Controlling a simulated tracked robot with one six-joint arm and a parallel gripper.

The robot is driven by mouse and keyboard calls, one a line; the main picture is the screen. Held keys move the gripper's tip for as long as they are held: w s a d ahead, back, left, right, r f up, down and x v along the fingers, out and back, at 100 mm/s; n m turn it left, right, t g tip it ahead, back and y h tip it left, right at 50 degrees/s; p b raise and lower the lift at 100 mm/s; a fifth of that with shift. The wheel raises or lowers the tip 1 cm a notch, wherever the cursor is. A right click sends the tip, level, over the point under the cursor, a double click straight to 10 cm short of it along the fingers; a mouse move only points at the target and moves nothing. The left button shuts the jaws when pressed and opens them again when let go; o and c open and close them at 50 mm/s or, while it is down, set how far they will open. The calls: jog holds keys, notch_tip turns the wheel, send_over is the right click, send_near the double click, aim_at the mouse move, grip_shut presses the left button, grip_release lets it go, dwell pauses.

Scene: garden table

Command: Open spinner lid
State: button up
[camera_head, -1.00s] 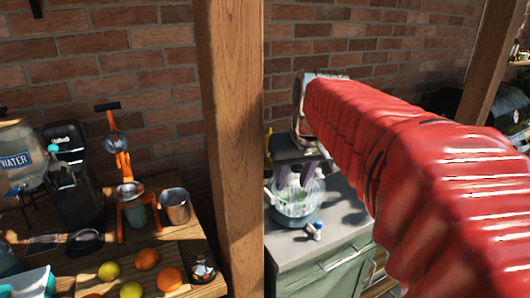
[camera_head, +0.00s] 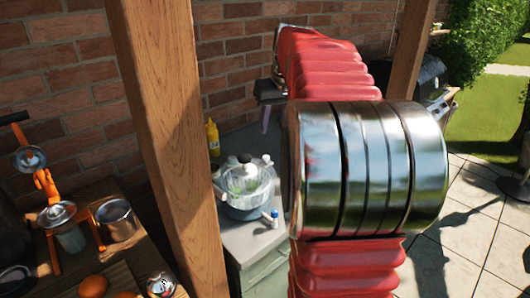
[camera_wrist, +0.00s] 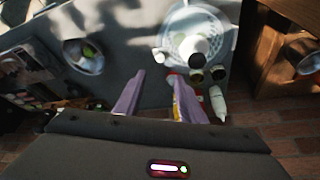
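The salad spinner (camera_head: 246,206), a clear bowl with a clear lid and a pale knob on top, stands on the grey counter in the camera_head view. Green leaves show inside, and its lid appears to be on. In the camera_wrist view the spinner (camera_wrist: 177,52) is at the top, beyond and right of my fingers. My gripper (camera_wrist: 158,84) has its two purple fingers apart with nothing held between them. In the camera_head view only a little of my gripper (camera_head: 266,118) shows, above and behind the spinner; my red arm hides the rest.
A yellow bottle (camera_head: 212,138) stands behind the spinner, and a small white and blue bottle (camera_head: 271,218) stands before it. A wooden post (camera_head: 165,130) rises left of the counter (camera_head: 245,240). A bowl (camera_wrist: 84,57) stands left in the camera_wrist view.

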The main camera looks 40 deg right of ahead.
aim_at(266, 156)
jog(key=shift+f, duration=0.15)
jog(key=x, duration=1.3)
jog(key=shift+w+f, duration=0.15)
jog(key=shift+f, duration=0.1)
jog(key=shift+c, duration=0.3)
grip_shut()
